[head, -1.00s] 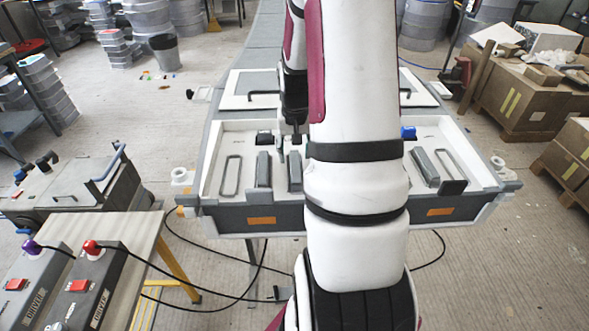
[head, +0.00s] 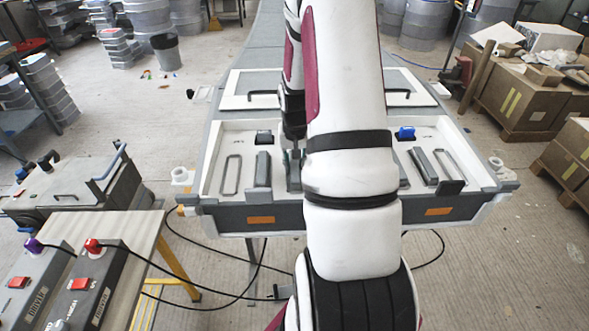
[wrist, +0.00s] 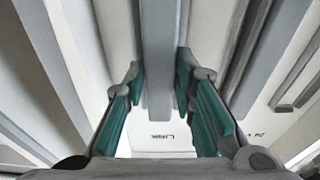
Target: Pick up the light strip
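A long grey strip, which I take to be the light strip (wrist: 158,60), runs down the middle of the wrist view, between the two teal-padded fingers of my gripper (wrist: 160,88). The fingers are open, one on each side, with a narrow gap visible beside the strip. In the head view my gripper (head: 294,165) is lowered into the white tray (head: 330,128), left of centre, and hides most of the strip there.
Another grey bar (head: 262,169) and a loop handle (head: 230,175) lie left of my gripper. A similar bar (head: 424,166) and loop (head: 449,166) lie to the right. My arm covers the tray's middle. A bench with driver boxes (head: 92,285) stands front left.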

